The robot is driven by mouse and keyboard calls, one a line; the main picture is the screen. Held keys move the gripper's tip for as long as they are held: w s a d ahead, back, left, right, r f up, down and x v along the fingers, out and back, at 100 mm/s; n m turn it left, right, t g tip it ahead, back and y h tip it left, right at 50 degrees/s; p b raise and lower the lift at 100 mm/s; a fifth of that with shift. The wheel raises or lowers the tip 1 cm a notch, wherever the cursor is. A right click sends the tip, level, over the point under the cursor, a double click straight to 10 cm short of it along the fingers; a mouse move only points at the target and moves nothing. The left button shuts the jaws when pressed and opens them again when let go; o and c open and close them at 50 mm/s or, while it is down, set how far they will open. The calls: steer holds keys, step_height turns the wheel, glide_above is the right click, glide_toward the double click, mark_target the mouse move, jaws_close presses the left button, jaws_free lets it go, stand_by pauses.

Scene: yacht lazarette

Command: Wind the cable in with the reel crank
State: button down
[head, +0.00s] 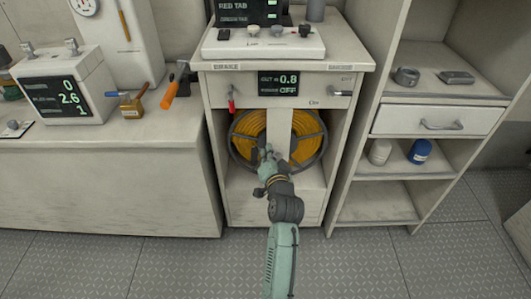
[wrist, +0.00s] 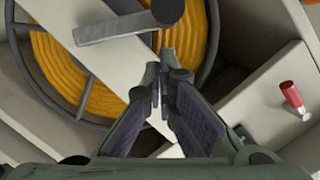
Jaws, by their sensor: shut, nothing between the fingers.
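The reel (head: 247,128) of orange cable sits in the open bay of the middle cabinet, behind a pale upright bar (head: 279,122). In the wrist view the reel (wrist: 62,62) fills the upper left. A grey crank arm with a round knob (wrist: 130,24) lies across the pale bar there. My gripper (head: 268,158) is in front of the reel. In the wrist view my gripper (wrist: 160,80) is shut and empty, its tips just below the knob; whether they touch it I cannot tell. In the head view my gripper largely hides the crank.
A red-handled lever (head: 231,101) is on the cabinet front, left of a display (head: 278,84) reading 0.8; the lever also shows in the wrist view (wrist: 291,95). A counter (head: 110,150) with tools stands left, shelves (head: 400,178) right. The floor in front is clear.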

mark_target(257, 155)
steer(key=shift+a+f, duration=0.45)
steer(key=shift+a+f+n+h, duration=0.3)
steer(key=shift+a+f+n, duration=0.55)
steer(key=shift+a, duration=0.25)
steer(key=shift+r, duration=0.1)
